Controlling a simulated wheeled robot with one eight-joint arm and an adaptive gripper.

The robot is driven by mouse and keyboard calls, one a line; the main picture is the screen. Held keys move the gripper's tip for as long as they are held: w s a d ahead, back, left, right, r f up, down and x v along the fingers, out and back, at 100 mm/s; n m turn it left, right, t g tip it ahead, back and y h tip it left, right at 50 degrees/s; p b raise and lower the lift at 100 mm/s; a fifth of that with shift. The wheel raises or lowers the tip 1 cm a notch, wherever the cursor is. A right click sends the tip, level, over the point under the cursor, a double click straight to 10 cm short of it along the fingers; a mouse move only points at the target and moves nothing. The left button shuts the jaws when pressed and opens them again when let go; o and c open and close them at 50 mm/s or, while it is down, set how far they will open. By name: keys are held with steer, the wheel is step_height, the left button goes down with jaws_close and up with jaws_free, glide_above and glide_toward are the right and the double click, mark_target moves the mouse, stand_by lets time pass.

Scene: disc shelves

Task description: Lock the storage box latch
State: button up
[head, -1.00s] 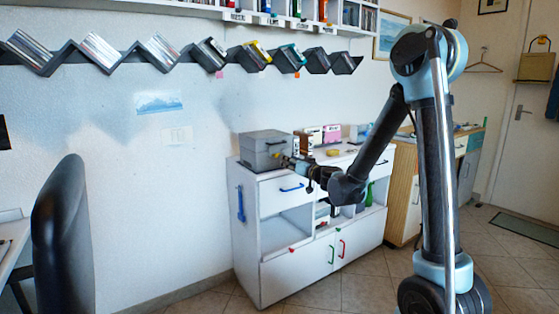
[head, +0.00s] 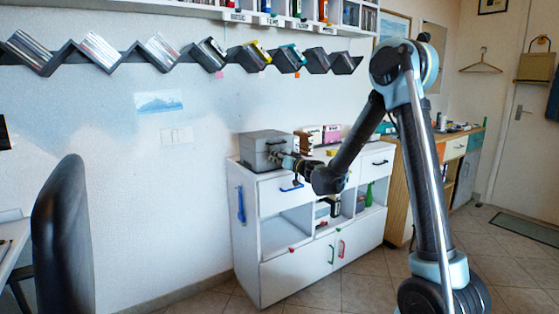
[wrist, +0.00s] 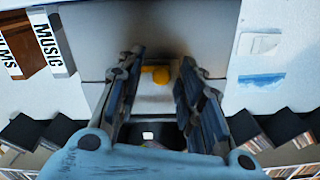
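The grey storage box (head: 262,145) stands on the left end of the white cabinet's top, and its lid looks down. In the wrist view its grey face (wrist: 110,40) fills the upper middle. A small yellow latch piece (wrist: 158,75) shows on that face. My gripper (wrist: 160,62) is open, with one dark finger on each side of the yellow piece and a gap to both. In the head view my gripper (head: 284,160) is close against the box's front right side. Contact with the box cannot be told, and the latch is hidden there.
The white cabinet (head: 290,265) has a blue handle, open shelves and lower doors. Small boxes (head: 325,135) stand on its top to the right of the storage box. A zigzag disc shelf (head: 190,60) hangs above. A dark chair (head: 65,240) stands at left.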

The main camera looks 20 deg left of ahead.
jaws_close()
steer(key=shift+w+d, duration=0.85)
steer(key=shift+w, duration=0.15)
steer(key=shift+o, duration=1.3)
jaws_free()
steer(key=v, duration=1.2)
